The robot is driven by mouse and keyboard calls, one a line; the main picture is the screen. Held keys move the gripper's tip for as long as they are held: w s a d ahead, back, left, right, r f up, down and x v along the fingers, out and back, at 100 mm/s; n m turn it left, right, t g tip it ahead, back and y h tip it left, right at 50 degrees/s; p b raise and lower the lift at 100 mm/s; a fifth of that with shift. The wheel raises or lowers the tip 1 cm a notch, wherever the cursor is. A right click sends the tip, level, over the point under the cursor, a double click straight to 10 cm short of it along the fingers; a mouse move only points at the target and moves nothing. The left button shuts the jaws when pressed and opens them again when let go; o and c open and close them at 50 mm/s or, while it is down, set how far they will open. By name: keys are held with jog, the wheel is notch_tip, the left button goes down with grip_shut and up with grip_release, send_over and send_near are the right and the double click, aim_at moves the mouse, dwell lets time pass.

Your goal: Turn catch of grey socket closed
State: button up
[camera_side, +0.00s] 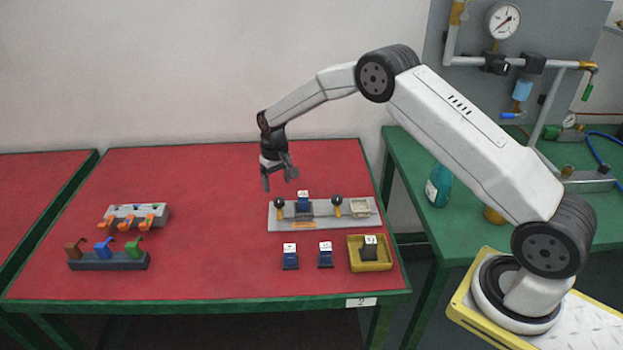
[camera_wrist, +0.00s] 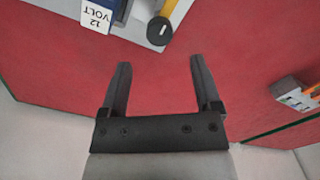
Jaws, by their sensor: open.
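A light grey plate (camera_side: 358,219) lies on the red table. On it a blue block with a white label (camera_side: 303,206) sits in a dark grey socket (camera_side: 304,216). A black-knobbed yellow catch (camera_side: 279,209) stands left of the block, and a similar one (camera_side: 337,207) stands to its right. My gripper (camera_side: 279,182) is open and empty, above the plate's back left part. In the wrist view, the open fingers (camera_wrist: 160,66) are apart from a black knob (camera_wrist: 160,31) and the "12 VOLT" block (camera_wrist: 97,15). How far each catch is turned is unclear.
Two blue blocks (camera_side: 290,257) and a yellow tray (camera_side: 356,265) with a dark block stand in front of the plate. Racks with orange (camera_side: 148,222) and coloured (camera_side: 103,249) hooks stand at left. The red table between is clear. A green table with pipework is at right.

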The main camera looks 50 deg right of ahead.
aim_at(278, 200)
jog(key=shift+f, duration=3)
grip_shut()
